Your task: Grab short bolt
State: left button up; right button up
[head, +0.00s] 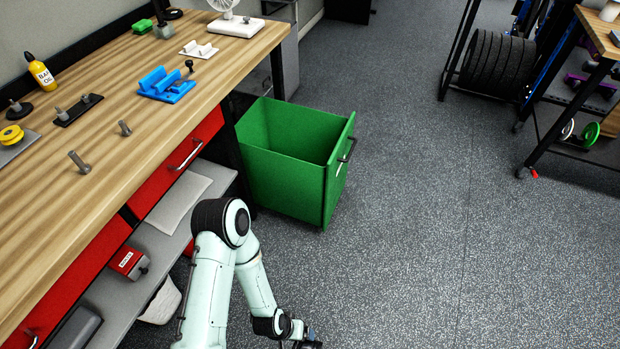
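The shorter-looking bolt (125,128) is farther back; the longer-looking bolt (79,162) is nearer and to the left. Both look slightly tilted. My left arm comes in from the bottom, left of centre, and bends down over the floor. My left gripper (308,342) is low at the bottom edge, well away from the bolts and mostly cut off, so its opening cannot be told. My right gripper is not in view.
A blue holder (168,88), a black plate with small pegs (78,110) and a yellow oil bottle (41,74) are on the bench. An open green drawer or bin (281,171) juts out beside it. The floor (430,220) to the right is clear.

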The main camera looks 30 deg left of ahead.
aim_at(126, 132)
jog(key=u, duration=2.2)
jog(key=l+u, duration=0.9)
jog(key=i+l, duration=0.05)
